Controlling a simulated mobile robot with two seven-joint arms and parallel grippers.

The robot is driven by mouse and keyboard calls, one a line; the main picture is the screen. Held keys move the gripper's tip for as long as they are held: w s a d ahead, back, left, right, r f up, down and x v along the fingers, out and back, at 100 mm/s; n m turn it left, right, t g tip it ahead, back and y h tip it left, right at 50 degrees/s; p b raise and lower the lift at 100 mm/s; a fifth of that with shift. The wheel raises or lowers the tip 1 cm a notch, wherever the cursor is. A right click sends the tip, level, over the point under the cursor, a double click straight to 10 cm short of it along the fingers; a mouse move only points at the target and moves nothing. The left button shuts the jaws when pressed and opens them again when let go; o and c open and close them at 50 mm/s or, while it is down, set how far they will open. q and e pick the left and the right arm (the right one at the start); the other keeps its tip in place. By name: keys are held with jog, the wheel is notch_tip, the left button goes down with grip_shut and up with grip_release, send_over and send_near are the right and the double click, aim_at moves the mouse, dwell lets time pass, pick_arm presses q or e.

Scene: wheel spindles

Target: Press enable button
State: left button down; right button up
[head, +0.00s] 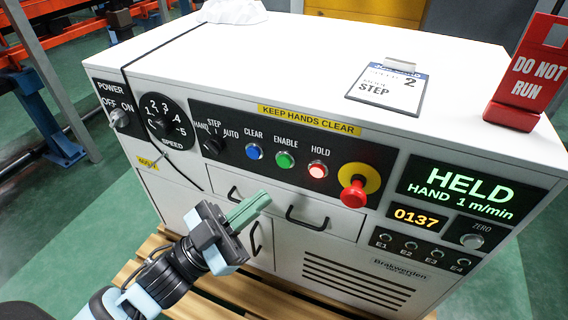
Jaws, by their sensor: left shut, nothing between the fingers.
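The green enable button (285,160) sits on the black control strip, between the blue clear button (254,151) and the lit red hold button (318,170). My left gripper (262,197) is shut and empty, with its green fingers together. It is in front of the cabinet, below the enable button in the picture and apart from it. The display (462,190) reads HELD, HAND 1 m/min. The mode knob (213,144) is beside the HAND, STEP and AUTO labels. My right gripper is not in view.
A red emergency stop (354,193) on a yellow disc stands out right of the hold button. Drawer handles (306,218) project below the strip. A speed dial (160,124) and power switch (119,117) are at left. A red DO NOT RUN sign (530,80) stands on top.

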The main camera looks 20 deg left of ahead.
aim_at(284, 161)
pick_arm(q)
jog(key=w+b, duration=0.1)
jog(key=w, duration=0.4)
jog(key=shift+w+d, duration=0.1)
jog(key=shift+w, duration=0.3)
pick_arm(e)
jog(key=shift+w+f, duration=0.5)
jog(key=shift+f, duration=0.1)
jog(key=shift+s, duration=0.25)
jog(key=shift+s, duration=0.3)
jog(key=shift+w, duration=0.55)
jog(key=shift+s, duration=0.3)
pick_arm(q)
jog(key=shift+w, duration=0.15)
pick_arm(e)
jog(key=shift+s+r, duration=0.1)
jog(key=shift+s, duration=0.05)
